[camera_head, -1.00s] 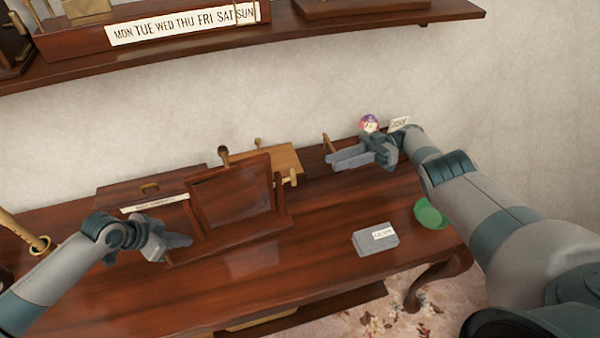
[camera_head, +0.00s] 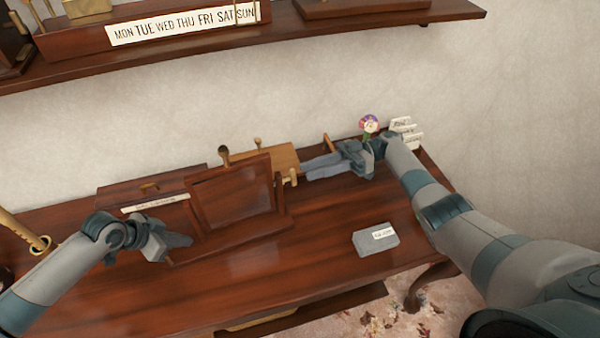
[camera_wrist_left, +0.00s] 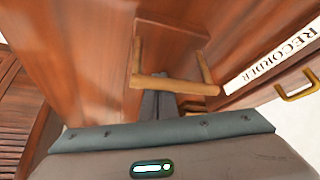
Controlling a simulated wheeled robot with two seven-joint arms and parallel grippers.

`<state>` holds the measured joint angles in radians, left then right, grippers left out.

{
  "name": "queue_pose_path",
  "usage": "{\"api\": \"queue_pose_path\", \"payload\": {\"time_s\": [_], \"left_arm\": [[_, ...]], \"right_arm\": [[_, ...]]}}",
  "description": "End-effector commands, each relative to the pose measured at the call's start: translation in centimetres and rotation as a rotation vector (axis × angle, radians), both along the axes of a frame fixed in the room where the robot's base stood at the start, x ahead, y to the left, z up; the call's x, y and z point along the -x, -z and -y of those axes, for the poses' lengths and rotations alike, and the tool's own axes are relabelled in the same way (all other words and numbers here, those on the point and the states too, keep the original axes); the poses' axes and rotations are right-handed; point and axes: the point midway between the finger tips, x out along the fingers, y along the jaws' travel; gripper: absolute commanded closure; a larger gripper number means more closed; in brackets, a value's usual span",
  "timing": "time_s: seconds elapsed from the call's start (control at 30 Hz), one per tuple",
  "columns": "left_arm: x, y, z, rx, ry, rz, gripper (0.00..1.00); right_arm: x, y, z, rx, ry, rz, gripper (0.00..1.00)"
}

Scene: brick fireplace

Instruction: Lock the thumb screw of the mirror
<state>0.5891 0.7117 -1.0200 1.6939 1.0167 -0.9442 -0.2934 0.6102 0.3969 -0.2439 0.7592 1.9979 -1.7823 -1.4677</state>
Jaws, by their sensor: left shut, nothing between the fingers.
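The mirror (camera_head: 232,192) is a dark wooden frame standing tilted on its wooden base in the middle of the desk. Its brass thumb screw (camera_head: 291,178) sticks out at the frame's right side. My right gripper (camera_head: 303,169) points left with its fingers parted, its tips just right of the thumb screw; I cannot tell whether they touch it. My left gripper (camera_head: 189,240) is shut and empty, low in front of the mirror's left side. In the left wrist view its fingers (camera_wrist_left: 158,105) show behind a brass bar handle (camera_wrist_left: 175,86).
A wooden box with a brass handle (camera_head: 149,187) and a label stands left of the mirror. A grey labelled box (camera_head: 376,240) lies on the desk front. A flower ornament (camera_head: 369,125) and cards (camera_head: 405,128) stand behind my right wrist. A shelf (camera_head: 240,50) runs above.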

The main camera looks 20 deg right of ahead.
Motion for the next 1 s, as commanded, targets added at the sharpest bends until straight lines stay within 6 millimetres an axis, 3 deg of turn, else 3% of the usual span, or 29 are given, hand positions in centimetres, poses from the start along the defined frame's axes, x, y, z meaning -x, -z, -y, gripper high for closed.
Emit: {"api": "queue_pose_path", "payload": {"time_s": [0.03, 0.3, 0.7, 0.83, 1.0], "left_arm": [[0.7, 0.9, -0.1, -0.008, 0.003, -0.017, 1.00], [0.7, 0.9, -0.1, -0.009, 0.003, -0.017, 1.00], [0.7, 0.9, -0.1, -0.009, 0.003, -0.017, 1.00], [0.7, 0.9, -0.2, -0.009, 0.003, -0.017, 1.00], [0.7, 0.9, -0.2, -0.009, 0.002, -0.017, 1.00]], "right_arm": [[0.1, 0.1, -1.0, 0.000, -0.003, 0.002, 0.72], [0.3, 0.1, -3.7, 0.000, -0.001, 0.001, 0.72], [0.3, 0.1, -4.2, 0.000, 0.001, 0.000, 0.72], [0.3, 0.1, -4.2, 0.000, 0.000, 0.000, 1.00], [0.3, 0.1, -4.2, 0.000, 0.000, 0.000, 1.00]]}}
